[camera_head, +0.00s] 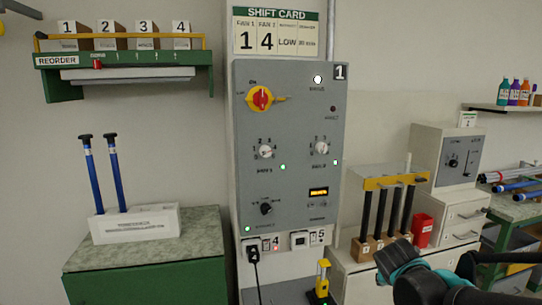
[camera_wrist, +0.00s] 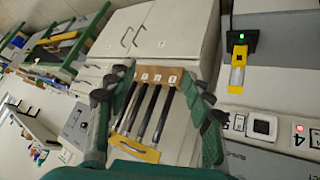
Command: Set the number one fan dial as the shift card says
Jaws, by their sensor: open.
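The shift card (camera_head: 276,32) above the grey control panel (camera_head: 290,200) reads 1 under Fan 1, 4 under Fan 2, and LOW in the third column; its last column is too small to read surely. The fan 1 dial (camera_head: 266,152) is the left one of two numbered dials, with a lit green lamp below right. Its exact pointer setting is too small to tell. The fan 2 dial (camera_head: 322,148) is to its right. My gripper (camera_head: 397,262) is low at the right, apart from the panel. In the wrist view my gripper (camera_wrist: 152,88) is open, its fingers spread and empty.
A wooden rack (camera_head: 372,246) of dark rods with a yellow bar (camera_head: 395,181) stands right of the panel, near my gripper. A red cup (camera_head: 423,230) is beside it. A yellow-handled device (camera_head: 322,280) and a black plug (camera_head: 253,253) sit below the panel.

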